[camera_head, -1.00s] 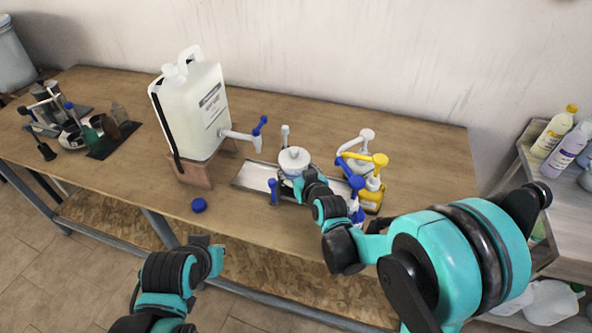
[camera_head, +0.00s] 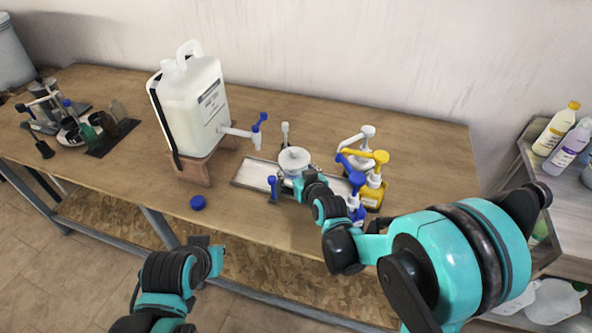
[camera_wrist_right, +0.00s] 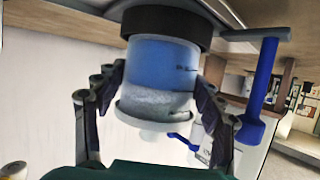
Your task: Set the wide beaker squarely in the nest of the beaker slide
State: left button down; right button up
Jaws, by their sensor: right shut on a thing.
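The right wrist view shows the beaker (camera_wrist_right: 160,68) upside down, with blue contents and dark marks. Its base end meets a dark round collar (camera_wrist_right: 165,22), apparently the nest. I cannot tell whether it sits fully square there. My right gripper (camera_head: 303,182) is shut on the beaker, with fingers on both sides in the right wrist view (camera_wrist_right: 160,88). My left gripper (camera_head: 215,258) is empty in front of the table; its jaws are unclear.
A large white canister (camera_head: 192,105) with a blue-handled tap stands left of the slide. Blue, yellow and white pump bottles (camera_head: 371,188) crowd its right. A blue post (camera_head: 272,188) stands at the slide's front edge.

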jog(key=shift+f+b, duration=0.65)
jog(key=shift+f, duration=0.1)
jog(key=o, duration=1.5)
jog(key=v, duration=1.2)
jog(key=shift+f, duration=0.1)
